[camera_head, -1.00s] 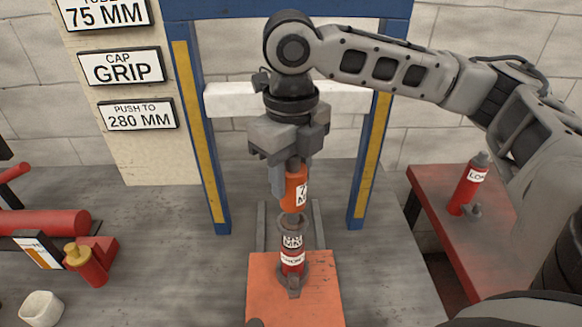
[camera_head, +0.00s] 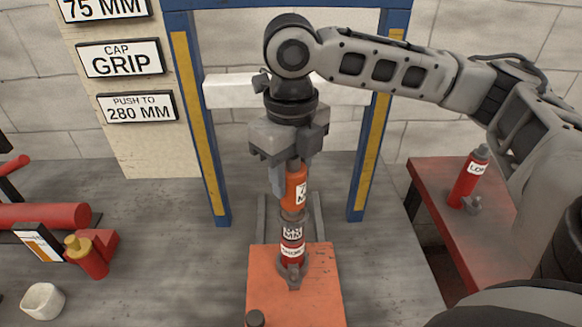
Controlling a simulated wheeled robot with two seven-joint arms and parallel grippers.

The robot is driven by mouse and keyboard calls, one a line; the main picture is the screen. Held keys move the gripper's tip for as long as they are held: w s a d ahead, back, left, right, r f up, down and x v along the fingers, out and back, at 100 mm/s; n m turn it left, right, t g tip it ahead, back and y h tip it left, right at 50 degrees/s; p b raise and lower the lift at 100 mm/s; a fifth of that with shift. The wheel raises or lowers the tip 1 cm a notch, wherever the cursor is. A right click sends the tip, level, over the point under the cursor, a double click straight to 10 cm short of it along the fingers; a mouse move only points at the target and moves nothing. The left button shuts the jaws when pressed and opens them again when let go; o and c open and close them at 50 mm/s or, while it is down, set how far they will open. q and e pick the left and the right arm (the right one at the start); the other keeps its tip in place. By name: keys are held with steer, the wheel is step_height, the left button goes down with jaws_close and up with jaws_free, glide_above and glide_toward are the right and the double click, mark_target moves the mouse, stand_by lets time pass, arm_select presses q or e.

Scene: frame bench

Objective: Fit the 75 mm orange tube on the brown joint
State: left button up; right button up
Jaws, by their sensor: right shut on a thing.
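My right gripper (camera_head: 288,165) hangs down over the middle of the bench, shut on the orange tube (camera_head: 296,185). The tube is upright and carries a white label, partly cut off from view. Its lower end is at the brown joint (camera_head: 292,215), which tops an upright stack. The two look in line and appear to touch; I cannot tell how far one sits on the other. Below the joint are a grey labelled section (camera_head: 292,233) and a red labelled section (camera_head: 292,250). My left gripper is not in view.
The stack stands on an orange plate (camera_head: 320,300) before a blue and yellow frame (camera_head: 206,140) with a white crossbar (camera_head: 230,92). A red side table (camera_head: 430,180) holds a red bottle (camera_head: 468,180). A white cup (camera_head: 42,300) and red parts (camera_head: 45,215) lie left.

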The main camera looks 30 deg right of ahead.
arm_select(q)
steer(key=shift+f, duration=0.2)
arm_select(e)
steer(key=shift+f, duration=1.15)
steer(key=o, duration=1.2)
steer(key=shift+o, duration=0.2)
steer(key=shift+r, duration=0.55)
arm_select(q)
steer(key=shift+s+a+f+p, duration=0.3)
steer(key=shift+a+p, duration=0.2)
steer(key=shift+p, duration=0.65)
arm_select(e)
step_height(320, 180, up, 15)
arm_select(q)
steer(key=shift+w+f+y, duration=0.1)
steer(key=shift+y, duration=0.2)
arm_select(e)
steer(key=shift+f, duration=0.1)
